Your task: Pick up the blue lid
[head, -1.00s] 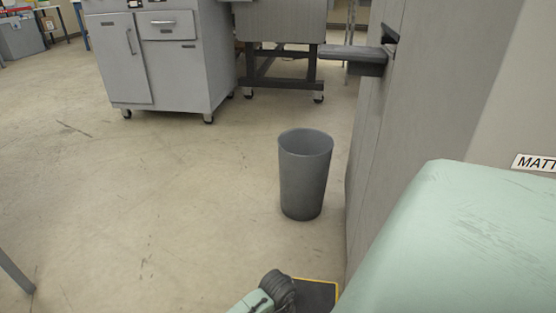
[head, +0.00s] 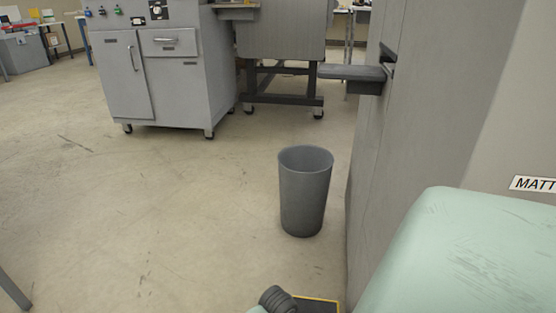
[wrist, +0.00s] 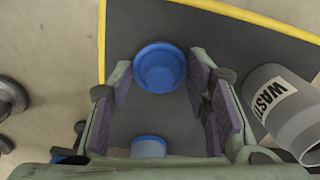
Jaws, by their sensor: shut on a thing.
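The blue lid (wrist: 160,67), round with a raised middle, shows in the wrist view between the fingertips of my gripper (wrist: 160,80). A second blue thing (wrist: 148,147) shows lower between the fingers, partly hidden by the gripper body. I cannot tell what it is.
A dark mat with a yellow border (wrist: 232,40) lies below my gripper. A grey cabinet (head: 165,85) stands behind. Floor at left is open.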

